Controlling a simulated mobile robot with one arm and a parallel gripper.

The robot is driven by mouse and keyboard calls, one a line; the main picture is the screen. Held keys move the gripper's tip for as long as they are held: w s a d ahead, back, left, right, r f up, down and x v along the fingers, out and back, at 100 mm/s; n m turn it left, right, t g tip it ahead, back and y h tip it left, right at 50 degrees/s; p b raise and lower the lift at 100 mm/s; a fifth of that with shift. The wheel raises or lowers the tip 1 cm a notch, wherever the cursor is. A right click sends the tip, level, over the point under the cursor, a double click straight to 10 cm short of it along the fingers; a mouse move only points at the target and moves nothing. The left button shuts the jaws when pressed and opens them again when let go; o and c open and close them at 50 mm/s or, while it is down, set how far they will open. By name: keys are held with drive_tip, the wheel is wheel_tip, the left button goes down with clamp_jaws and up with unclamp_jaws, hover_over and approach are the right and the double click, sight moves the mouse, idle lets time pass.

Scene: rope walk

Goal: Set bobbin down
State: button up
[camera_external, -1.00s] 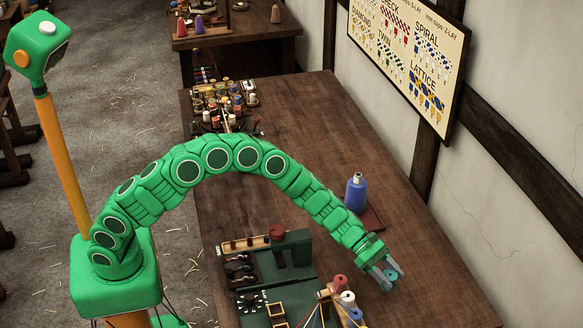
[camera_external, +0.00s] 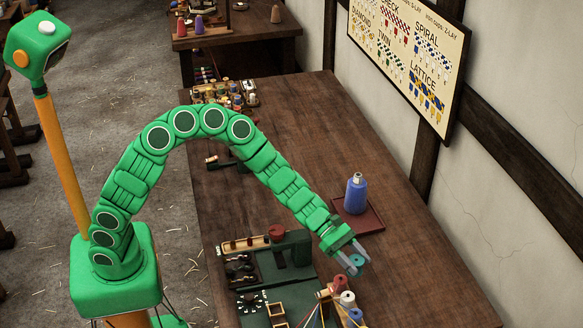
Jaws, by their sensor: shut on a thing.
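My gripper (camera_external: 354,268) is at the right of the lower middle, above the wooden table. It is shut on a small teal-green bobbin (camera_external: 357,261), largely covered by the pale fingers. Just below it in the picture is a row of bobbins on the braiding device: a red one (camera_external: 340,284), a white one (camera_external: 347,299) and a blue one (camera_external: 355,314). Whether the held bobbin touches anything beneath it cannot be told.
A blue bottle (camera_external: 356,197) stands on a dark red tray (camera_external: 372,219) behind my gripper. A dark green board (camera_external: 277,262) with tools lies to the left. Many bobbins stand in a rack (camera_external: 228,96) at the back. The table's right side (camera_external: 430,285) is clear.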

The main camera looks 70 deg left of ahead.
drive_tip(key=shift+s+a+r, duration=0.1)
drive_tip(key=shift+s+r, duration=0.15)
drive_tip(key=shift+s, duration=0.15)
